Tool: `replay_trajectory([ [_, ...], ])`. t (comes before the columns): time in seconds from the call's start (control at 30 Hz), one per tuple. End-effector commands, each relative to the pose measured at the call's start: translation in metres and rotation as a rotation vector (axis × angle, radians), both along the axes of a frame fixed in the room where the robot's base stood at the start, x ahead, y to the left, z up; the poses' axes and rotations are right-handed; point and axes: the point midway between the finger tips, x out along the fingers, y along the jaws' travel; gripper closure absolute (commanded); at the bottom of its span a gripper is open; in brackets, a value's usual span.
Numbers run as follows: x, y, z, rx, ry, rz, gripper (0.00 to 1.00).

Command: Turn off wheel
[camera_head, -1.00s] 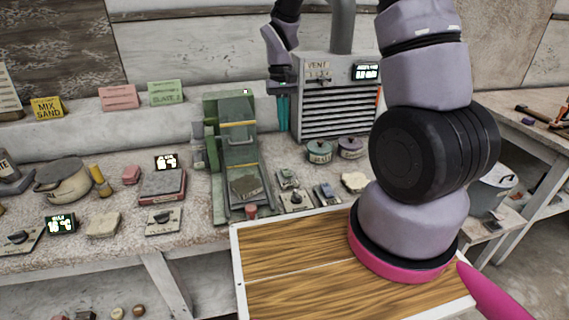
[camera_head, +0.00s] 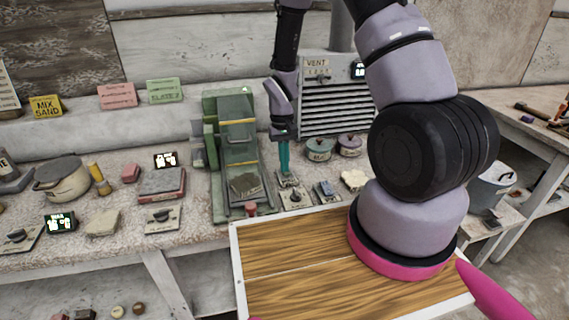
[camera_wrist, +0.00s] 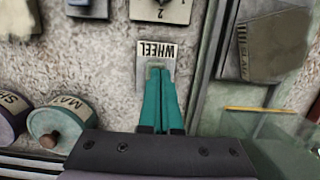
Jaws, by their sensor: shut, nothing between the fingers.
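The wheel switch plate (camera_wrist: 171,51) shows in the wrist view, its "WHEEL" label upside down. In the head view the wheel switch (camera_head: 288,179) is a small plate on the bench, right of the green machine. My gripper (camera_wrist: 160,72) is shut and empty, its teal fingers pointing down at the lower part of the plate. The fingertips cover the switch's lever, so its position is hidden. I cannot tell whether the tips touch it. The gripper also shows in the head view (camera_head: 285,172), with its tips at the switch.
A dial plate (camera_head: 294,197) and a small blue-grey switch (camera_head: 325,191) sit close in front. The green machine (camera_head: 233,150) stands just left. Lidded pots (camera_head: 319,150) stand behind to the right, before the vent unit (camera_head: 345,105).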

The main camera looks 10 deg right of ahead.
Motion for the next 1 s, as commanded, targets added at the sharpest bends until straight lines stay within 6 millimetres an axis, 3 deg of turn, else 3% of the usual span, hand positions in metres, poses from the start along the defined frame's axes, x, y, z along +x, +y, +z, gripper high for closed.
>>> replay_trajectory([
  [0.63,-0.002,0.000,-0.005,0.000,-0.001,0.001,1.00],
  [1.0,0.014,0.000,-0.003,0.000,-0.004,0.000,1.00],
])
